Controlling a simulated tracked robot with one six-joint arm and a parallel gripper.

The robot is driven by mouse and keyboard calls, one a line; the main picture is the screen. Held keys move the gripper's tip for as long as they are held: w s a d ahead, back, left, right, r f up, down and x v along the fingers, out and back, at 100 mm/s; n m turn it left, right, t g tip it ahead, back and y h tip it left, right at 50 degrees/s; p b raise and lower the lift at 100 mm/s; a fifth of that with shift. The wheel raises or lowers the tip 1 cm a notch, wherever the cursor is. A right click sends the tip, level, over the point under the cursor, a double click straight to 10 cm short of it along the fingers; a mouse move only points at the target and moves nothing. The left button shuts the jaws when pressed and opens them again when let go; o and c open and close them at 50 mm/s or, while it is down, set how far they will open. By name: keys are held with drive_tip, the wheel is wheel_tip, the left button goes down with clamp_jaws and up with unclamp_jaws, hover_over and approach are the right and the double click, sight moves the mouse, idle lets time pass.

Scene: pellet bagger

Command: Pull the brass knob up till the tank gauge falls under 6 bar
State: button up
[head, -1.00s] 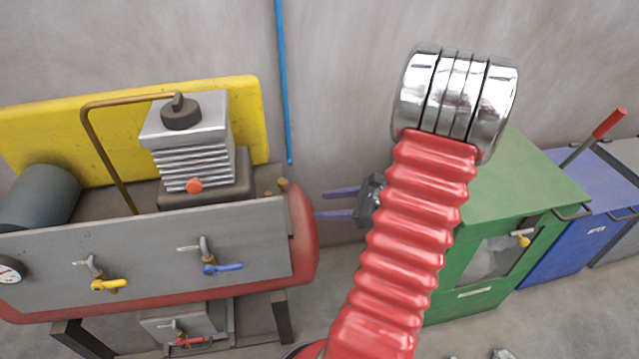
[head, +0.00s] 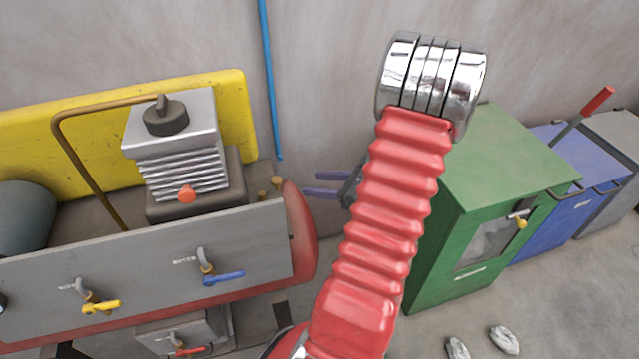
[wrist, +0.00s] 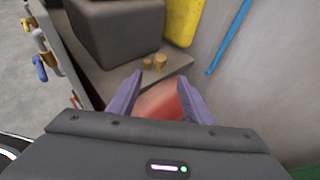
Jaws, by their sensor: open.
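Two small brass pieces stand close together at the right end of the compressor's top, beside the red tank (head: 301,235). One brass piece (head: 277,182) is nearer the tank's end and the other brass piece (head: 262,194) is left of it. I cannot tell from shape which is the knob. They also show in the wrist view, just beyond the fingertips (wrist: 160,61). My gripper (head: 306,183) is open and empty, its purple fingers pointing left, a short gap right of the brass pieces. The gauge (head: 2,303) is cut off at the left edge, unreadable.
A grey panel (head: 140,262) carries a yellow-handled valve (head: 101,307) and a blue-handled valve (head: 222,278). A ribbed pump block (head: 183,172) stands behind it. A blue pipe (head: 268,80) runs down the wall. A green cabinet (head: 510,160) stands right of my arm.

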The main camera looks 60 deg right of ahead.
sight(280, 181)
drive_tip(key=x, duration=1.3)
drive_tip(key=shift+w+f, duration=0.15)
drive_tip(key=shift+w, duration=0.15)
drive_tip(key=c, duration=1.1)
drive_tip(key=shift+r, duration=1)
drive_tip(key=o, duration=1.1)
drive_tip(key=shift+f, duration=0.1)
